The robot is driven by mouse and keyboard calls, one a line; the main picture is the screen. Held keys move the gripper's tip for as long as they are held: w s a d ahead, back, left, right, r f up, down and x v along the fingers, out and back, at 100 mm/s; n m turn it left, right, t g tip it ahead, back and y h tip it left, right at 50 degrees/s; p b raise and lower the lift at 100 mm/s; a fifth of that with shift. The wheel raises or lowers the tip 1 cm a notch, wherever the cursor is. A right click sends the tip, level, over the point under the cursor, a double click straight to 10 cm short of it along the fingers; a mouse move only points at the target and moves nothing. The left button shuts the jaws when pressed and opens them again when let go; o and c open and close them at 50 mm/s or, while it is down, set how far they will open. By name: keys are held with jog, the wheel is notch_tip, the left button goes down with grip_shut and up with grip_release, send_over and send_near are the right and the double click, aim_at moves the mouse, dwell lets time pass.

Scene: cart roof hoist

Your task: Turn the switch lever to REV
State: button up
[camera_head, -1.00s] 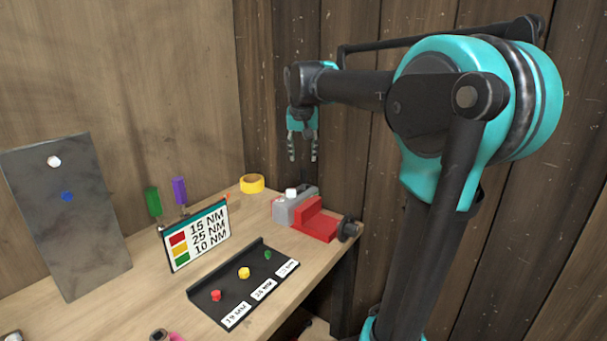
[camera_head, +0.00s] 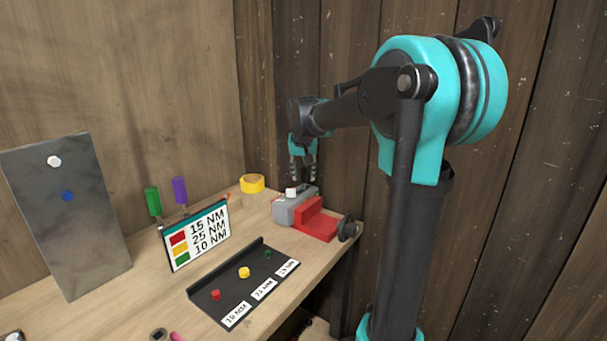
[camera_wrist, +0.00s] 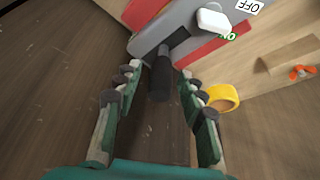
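The grey switch box (camera_head: 296,208) stands at the far right end of the workbench, with a white knob (camera_head: 291,192) on top. A dark cylindrical lever (camera_wrist: 161,78) sticks out from a slot in the box; no REV mark is readable. My gripper (camera_head: 302,180) is just above and behind the box. In the wrist view my gripper (camera_wrist: 160,75) is open, with the lever's end between its spread fingers; no contact is visible.
A black tray (camera_head: 225,290) with coloured pieces and a torque sign (camera_head: 195,237) are nearer. The wooden wall (camera_head: 345,130) is close behind my arm.

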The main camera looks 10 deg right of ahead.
grip_shut()
jog(key=shift+s+a+f+t+h, duration=0.2)
jog(key=shift+s+a+t+h, duration=0.6)
jog(key=shift+s+a+t, duration=0.1)
jog(key=shift+s+a+f+n+t+h, duration=0.3)
jog(key=shift+s+a+t+h, duration=0.3)
jog(key=shift+t+h, duration=0.2)
jog(key=shift+o, duration=1.2)
grip_release()
jog(key=shift+r, duration=0.1)
